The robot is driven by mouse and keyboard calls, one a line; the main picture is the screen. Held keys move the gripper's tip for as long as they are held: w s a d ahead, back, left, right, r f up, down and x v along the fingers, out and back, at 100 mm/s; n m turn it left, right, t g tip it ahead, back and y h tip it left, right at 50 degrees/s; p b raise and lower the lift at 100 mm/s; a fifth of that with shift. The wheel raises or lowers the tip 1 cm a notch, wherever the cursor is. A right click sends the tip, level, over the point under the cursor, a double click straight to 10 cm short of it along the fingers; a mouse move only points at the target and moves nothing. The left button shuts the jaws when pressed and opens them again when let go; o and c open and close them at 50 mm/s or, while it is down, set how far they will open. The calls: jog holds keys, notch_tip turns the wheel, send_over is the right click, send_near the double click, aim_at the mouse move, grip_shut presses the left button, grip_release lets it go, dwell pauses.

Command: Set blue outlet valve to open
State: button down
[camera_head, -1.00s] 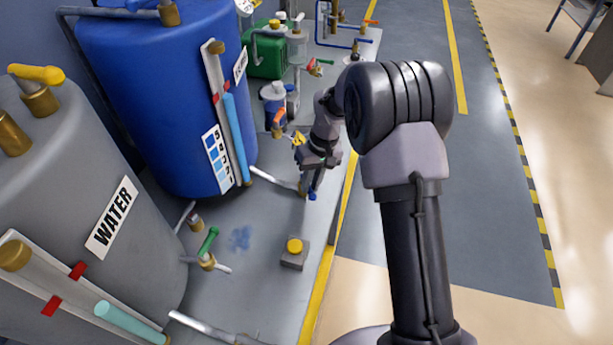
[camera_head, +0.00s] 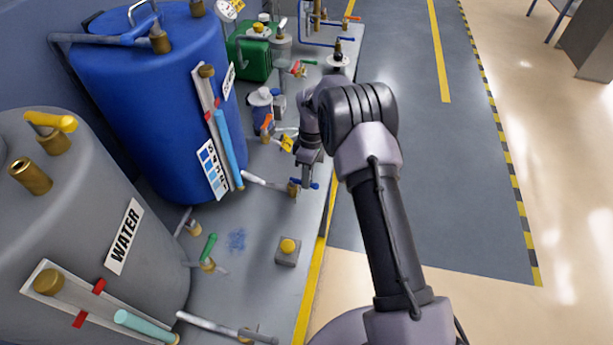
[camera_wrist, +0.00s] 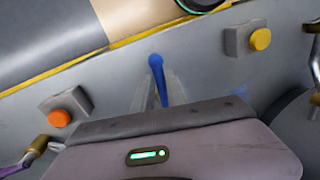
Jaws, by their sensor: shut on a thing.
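The blue outlet valve has a brass body (camera_head: 293,188) at the end of the white pipe from the blue tank. Its blue handle (camera_head: 313,185) shows beside my gripper (camera_head: 303,180). In the wrist view the handle (camera_wrist: 157,68) stands up between my fingers (camera_wrist: 160,98), with its rounded end beyond the fingertips. My gripper is shut on the handle. The valve body is hidden in the wrist view, so the exact handle angle relative to the pipe is hard to tell.
A yellow button box (camera_head: 288,248) stands near the bench edge; it also shows in the wrist view (camera_wrist: 260,39). An orange button box (camera_wrist: 60,117) is on the other side. The blue tank (camera_head: 150,95), grey water tank (camera_head: 90,215) and green-handled valve (camera_head: 209,247) are to the left.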

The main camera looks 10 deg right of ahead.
jog(key=shift+w+n, duration=0.25)
jog(key=shift+n, duration=0.25)
jog(key=c, duration=1.3)
grip_release()
jog(key=shift+c, duration=0.2)
jog(key=w+r+p, duration=0.1)
jog(key=r+p, duration=0.1)
jog(key=r, duration=0.6)
jog(key=w+d+r+p, duration=0.1)
jog(key=w+r+p, duration=0.1)
jog(key=r, duration=0.7)
jog(key=shift+d+p, duration=0.15)
jog(key=shift+p, duration=0.25)
jog(key=shift+w, duration=0.1)
